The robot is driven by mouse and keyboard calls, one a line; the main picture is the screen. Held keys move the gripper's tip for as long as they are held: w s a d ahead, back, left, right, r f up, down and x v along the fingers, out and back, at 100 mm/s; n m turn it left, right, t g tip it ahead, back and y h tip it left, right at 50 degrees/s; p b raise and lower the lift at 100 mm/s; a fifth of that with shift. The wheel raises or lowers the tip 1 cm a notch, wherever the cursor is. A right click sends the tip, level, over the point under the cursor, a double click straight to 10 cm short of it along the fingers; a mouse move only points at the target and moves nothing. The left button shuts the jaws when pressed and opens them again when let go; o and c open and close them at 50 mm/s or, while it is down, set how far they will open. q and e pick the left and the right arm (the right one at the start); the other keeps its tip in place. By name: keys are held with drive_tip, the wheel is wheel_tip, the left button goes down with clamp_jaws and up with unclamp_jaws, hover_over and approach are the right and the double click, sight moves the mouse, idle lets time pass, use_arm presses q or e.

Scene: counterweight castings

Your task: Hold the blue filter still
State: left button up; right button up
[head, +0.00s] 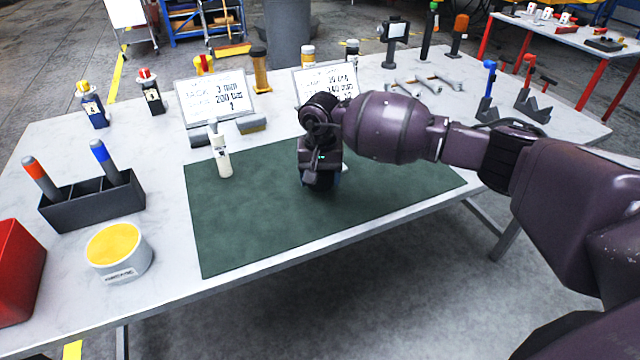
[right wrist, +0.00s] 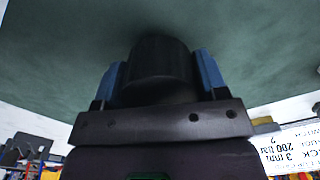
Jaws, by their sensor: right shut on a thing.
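My right gripper (head: 320,182) is over the dark green mat (head: 245,235), pointing down. In the right wrist view its two blue-sided fingers (right wrist: 159,78) are shut on a dark, round, cylinder-like thing (right wrist: 158,58) between them. The held thing looks almost black there, and I cannot make out a blue filter body. In the head view the gripper hides most of it. Its lower end is at or close to the mat; I cannot tell whether it touches. My left gripper is not in view.
A small white bottle (head: 221,158) stands on the mat, left of the gripper. Two sign cards (head: 215,97) stand behind the mat. A black bin with two markers (head: 95,208), a yellow-topped round tub (head: 120,256) and a red box (head: 15,270) are at left. The mat's front is clear.

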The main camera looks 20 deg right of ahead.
sight(320, 186)
drive_tip(key=shift+f, duration=1.35)
drive_tip(key=shift+f, duration=0.2)
drive_tip(key=o, duration=1)
drive_tip(key=shift+r, duration=0.1)
drive_tip(key=shift+r, duration=0.1)
